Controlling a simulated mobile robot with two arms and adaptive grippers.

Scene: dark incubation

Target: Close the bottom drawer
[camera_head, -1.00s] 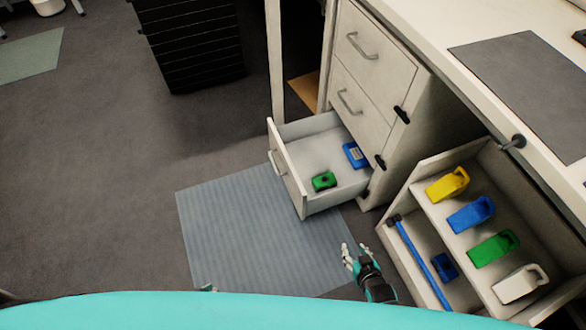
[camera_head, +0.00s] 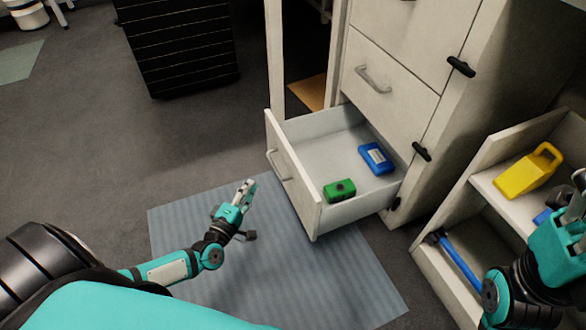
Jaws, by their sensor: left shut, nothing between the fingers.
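The bottom drawer (camera_head: 290,187) of the white cabinet is pulled out and open. Its front faces left and carries a grey handle (camera_head: 277,164). Inside lie a green object (camera_head: 340,190) near the front side and a blue object (camera_head: 376,158) further in. My left gripper (camera_head: 246,190) is shut and empty, a little left of the drawer front and apart from it, over the mat. My right arm shows at the right edge by the shelf; its fingers are partly cut off by the picture edge, so I cannot tell their state.
The drawer above (camera_head: 390,85) is shut. A shelf unit (camera_head: 480,185) at right holds a yellow container (camera_head: 528,172) and a blue bar (camera_head: 460,264). A black cabinet (camera_head: 180,50) stands at the back left. A blue-grey mat (camera_head: 300,285) lies on open floor.

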